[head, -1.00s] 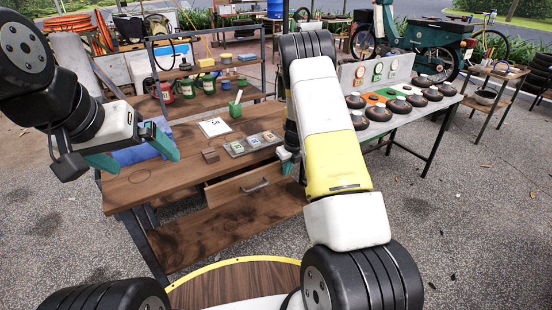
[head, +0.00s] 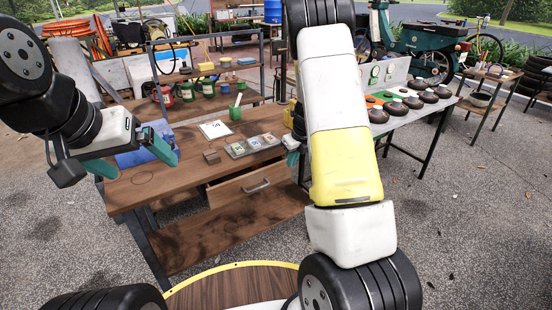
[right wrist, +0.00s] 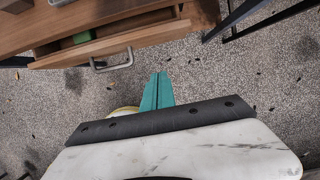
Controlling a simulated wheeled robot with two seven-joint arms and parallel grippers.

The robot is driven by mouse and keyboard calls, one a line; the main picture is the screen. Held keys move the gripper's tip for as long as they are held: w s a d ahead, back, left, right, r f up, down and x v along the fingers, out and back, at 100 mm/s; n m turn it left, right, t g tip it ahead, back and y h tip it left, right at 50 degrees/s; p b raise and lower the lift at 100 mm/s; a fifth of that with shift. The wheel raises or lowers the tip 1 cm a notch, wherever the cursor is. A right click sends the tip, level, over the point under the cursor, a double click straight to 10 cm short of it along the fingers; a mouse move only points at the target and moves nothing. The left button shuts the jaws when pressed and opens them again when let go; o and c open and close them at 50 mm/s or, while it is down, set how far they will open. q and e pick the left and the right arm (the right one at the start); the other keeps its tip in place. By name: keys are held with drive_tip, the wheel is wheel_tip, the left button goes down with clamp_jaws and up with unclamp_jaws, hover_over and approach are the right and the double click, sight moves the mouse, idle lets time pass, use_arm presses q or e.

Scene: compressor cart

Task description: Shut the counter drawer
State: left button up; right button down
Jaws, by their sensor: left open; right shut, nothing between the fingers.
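The counter drawer (head: 253,186) is partly pulled out under the wooden counter top (head: 150,184). Its grey bar handle (head: 257,187) faces me. In the right wrist view the open drawer (right wrist: 128,42) shows a green item inside, and its handle (right wrist: 112,62) stands clear of my fingers. My right gripper (right wrist: 158,88) is shut and empty, over the ground in front of and beside the drawer, apart from it. In the head view it is mostly hidden behind my right arm. My left gripper (head: 168,150) is open above the left part of the counter, holding nothing.
On the counter are a tray with several small cards (head: 253,146), a brown block (head: 211,157), a white sheet (head: 214,129) and a green cup (head: 235,113). A lower shelf (head: 228,230) lies under the drawer. A table with round dark items (head: 411,102) stands to the right.

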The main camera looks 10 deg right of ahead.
sight(277, 174)
drive_tip(key=shift+t, duration=0.4)
drive_tip(key=w+a+f, duration=0.1)
drive_tip(key=f, duration=0.2)
drive_tip(key=w+a+f, duration=0.1)
drive_tip(key=w+f, duration=0.1)
drive_tip(key=f, duration=0.1)
drive_tip(key=w+a+f, duration=0.1)
drive_tip(key=a+f, duration=0.1)
drive_tip(key=f, duration=0.1)
drive_tip(key=shift+w+a+f, duration=0.1)
drive_tip(key=shift+w+f, duration=0.05)
drive_tip(key=shift+f, duration=0.2)
drive_tip(key=shift+w+a, duration=0.15)
drive_tip(key=shift+w, duration=0.25)
drive_tip(key=shift+w+r, duration=0.1)
